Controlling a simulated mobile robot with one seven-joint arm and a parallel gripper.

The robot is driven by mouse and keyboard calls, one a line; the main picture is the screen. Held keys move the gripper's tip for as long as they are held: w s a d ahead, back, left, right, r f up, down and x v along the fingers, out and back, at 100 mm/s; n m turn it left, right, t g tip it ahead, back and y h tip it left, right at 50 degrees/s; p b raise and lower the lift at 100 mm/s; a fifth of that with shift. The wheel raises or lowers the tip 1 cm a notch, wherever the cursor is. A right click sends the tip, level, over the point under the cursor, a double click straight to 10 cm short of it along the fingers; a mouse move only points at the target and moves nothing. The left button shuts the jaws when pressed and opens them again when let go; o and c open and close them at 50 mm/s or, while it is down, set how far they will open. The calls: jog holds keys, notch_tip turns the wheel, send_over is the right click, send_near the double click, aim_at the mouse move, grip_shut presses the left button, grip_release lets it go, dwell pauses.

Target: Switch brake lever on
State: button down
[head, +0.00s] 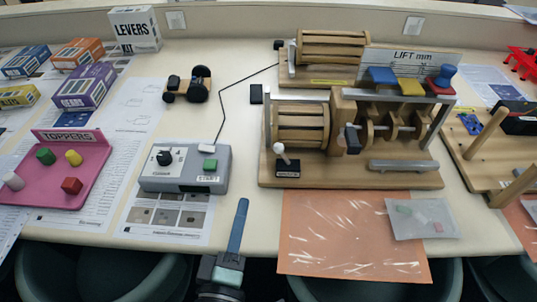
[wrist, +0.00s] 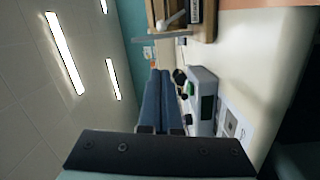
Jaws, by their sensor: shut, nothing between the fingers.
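The brake lever (head: 280,149) is a short stick with a white ball knob on a black base. It stands at the front left of the wooden cam machine (head: 365,178), its stick tilted a little to the left. In the wrist view the brake lever (wrist: 172,22) shows sideways at the top, beside its dark base. My gripper (head: 243,202) has long blue fingers, held together with nothing between them. It is at the front edge of the table, left of and nearer than the lever, apart from it. In the wrist view my gripper's fingers (wrist: 160,72) point away into the scene.
A grey control box (head: 186,180) with a black knob and green button stands left of the lever. An orange mat (head: 340,258) with a clear bag (head: 422,218) lies in front of the machine. A pink tray (head: 85,195) is at the left. Chairs stand below the table edge.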

jog(key=p, duration=0.4)
send_near(283, 155)
jog(key=w+a+r, duration=0.3)
jog(key=w, duration=0.2)
jog(key=shift+w+d+f, duration=0.5)
jog(key=shift+w, duration=0.15)
